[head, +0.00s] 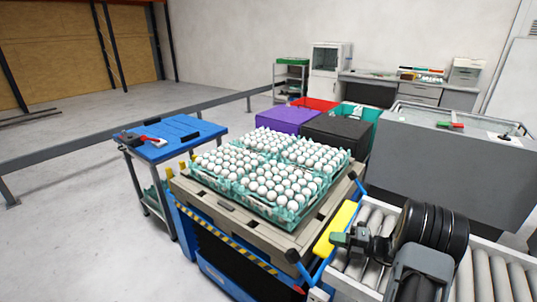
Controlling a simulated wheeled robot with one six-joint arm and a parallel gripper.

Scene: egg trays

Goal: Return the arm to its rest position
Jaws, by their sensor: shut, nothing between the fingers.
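My gripper (342,239) is at the lower right in the head view, with green fingertips pointing left. It is shut and empty. It is over the near end of the roller conveyor, close to a yellow block (336,226). My dark arm is folded behind it at the lower right and hides some of the rollers. Green egg trays (243,207) full of white eggs sit on a wooden-topped cart (222,204) to the left of my gripper, apart from it.
The roller conveyor (494,277) runs along the lower right. A grey tank (450,165) stands behind it. A blue-topped trolley (180,140) with tools is at the left. Purple (272,121) and black (338,133) boxes stand behind the eggs. The floor at the left is clear before a grey rail.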

